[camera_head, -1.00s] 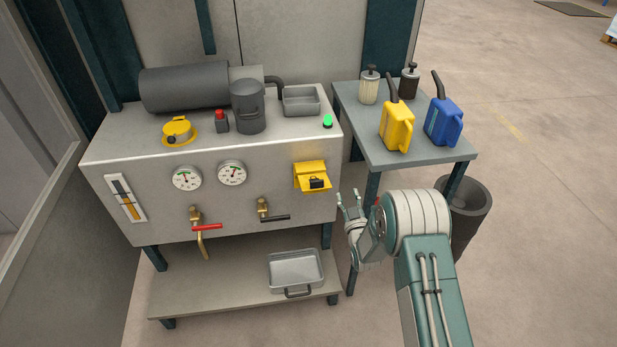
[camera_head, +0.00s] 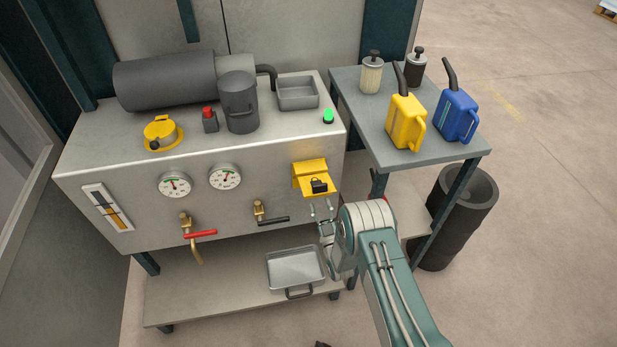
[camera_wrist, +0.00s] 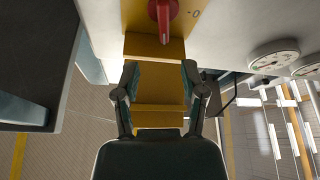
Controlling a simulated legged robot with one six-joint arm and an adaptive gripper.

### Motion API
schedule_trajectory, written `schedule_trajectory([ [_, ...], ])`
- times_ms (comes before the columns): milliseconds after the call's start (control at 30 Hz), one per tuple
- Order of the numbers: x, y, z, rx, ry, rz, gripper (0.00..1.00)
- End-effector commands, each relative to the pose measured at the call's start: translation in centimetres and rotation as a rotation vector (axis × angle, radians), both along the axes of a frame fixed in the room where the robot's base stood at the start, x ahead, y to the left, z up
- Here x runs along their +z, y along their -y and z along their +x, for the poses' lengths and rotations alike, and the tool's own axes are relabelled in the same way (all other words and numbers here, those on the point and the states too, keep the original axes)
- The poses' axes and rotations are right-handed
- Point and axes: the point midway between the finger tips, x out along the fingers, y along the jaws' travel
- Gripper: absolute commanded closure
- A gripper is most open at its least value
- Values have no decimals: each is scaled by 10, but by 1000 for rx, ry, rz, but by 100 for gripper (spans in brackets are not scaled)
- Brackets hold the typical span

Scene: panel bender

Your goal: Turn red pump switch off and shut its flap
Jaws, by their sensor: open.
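The yellow switch box (camera_head: 310,167) is on the right of the bench front, with its yellow flap (camera_head: 322,193) open and sticking out. My gripper (camera_head: 321,206) is open, just below and in front of the flap in the head view.
A green light (camera_head: 328,117) is on the bench top. Two gauges (camera_head: 174,185) and two valves, one with a red lever (camera_head: 200,233), are left of the box. A side table (camera_head: 375,145) with yellow and blue cans stands at the right. A tray (camera_head: 295,268) lies on the lower shelf.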

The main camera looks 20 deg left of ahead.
Motion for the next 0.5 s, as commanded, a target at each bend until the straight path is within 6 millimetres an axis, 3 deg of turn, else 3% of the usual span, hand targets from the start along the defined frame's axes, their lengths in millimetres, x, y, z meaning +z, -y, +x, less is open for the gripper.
schedule_trajectory([
  [300, 20, -41, 44, 2, 2, -6, 46],
  [500, 29, -53, 62, 1, 0, -6, 46],
])
